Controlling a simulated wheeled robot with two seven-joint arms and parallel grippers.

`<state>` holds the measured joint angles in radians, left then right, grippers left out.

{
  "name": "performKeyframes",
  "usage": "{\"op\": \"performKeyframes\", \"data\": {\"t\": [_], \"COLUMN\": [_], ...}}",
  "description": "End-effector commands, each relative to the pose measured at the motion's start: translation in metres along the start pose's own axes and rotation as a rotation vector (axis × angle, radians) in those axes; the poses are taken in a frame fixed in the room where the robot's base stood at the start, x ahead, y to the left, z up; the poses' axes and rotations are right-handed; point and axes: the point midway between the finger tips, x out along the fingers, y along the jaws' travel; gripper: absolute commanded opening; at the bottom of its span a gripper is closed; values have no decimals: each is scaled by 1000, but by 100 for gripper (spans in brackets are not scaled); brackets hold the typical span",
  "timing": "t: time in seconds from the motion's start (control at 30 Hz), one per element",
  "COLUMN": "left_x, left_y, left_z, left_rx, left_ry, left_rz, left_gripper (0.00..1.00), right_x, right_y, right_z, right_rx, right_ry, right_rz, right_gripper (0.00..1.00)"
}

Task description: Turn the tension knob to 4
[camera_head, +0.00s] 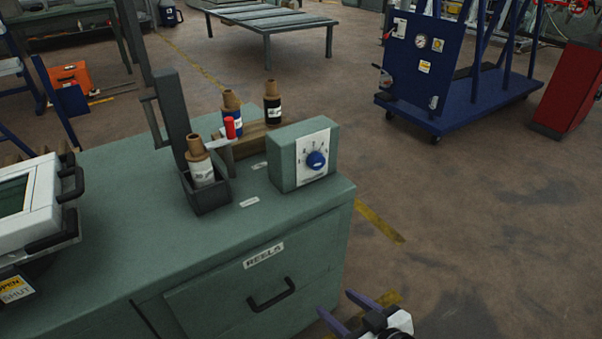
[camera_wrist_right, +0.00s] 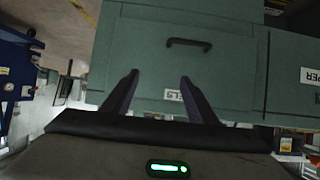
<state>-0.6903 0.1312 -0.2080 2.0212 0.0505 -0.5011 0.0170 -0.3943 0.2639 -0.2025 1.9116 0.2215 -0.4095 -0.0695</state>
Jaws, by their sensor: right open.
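The box stands at the right end of the bench top. The dial's numbers and the knob's setting are too small to read. My right gripper (camera_head: 335,306) is open and empty, low in front of the bench's right end, below the knob and apart from it. In the right wrist view the open fingers (camera_wrist_right: 158,85) point at the drawer front (camera_wrist_right: 190,65). My left gripper is not in view.
The green bench (camera_head: 130,240) has a drawer with a dark handle (camera_head: 271,295) and a "REELS" label. Left of the box stand several reels, one in a dark holder (camera_head: 207,195). A white device (camera_head: 30,205) sits at the left.

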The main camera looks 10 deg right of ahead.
Motion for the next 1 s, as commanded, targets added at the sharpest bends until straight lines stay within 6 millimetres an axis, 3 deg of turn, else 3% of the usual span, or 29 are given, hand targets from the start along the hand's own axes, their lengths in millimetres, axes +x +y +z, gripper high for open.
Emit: {"op": "performKeyframes", "data": {"t": [0.03,0.13,0.3,0.4,0.63,1.0], "left_x": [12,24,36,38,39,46], "left_y": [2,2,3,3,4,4], "left_z": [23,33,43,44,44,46], "left_rx": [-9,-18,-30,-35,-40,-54], "left_ry": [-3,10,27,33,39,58], "left_rz": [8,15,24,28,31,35], "left_gripper": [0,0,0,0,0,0], "right_x": [30,58,71,68,77,134], "right_y": [23,56,99,114,122,120], "right_z": [-22,-81,-167,-199,-227,-258], "right_rx": [-47,-109,-187,-210,-219,-219], "right_ry": [89,230,414,477,514,512], "right_rz": [5,12,37,49,57,56], "right_gripper": [53,53,53,53,53,53]}}
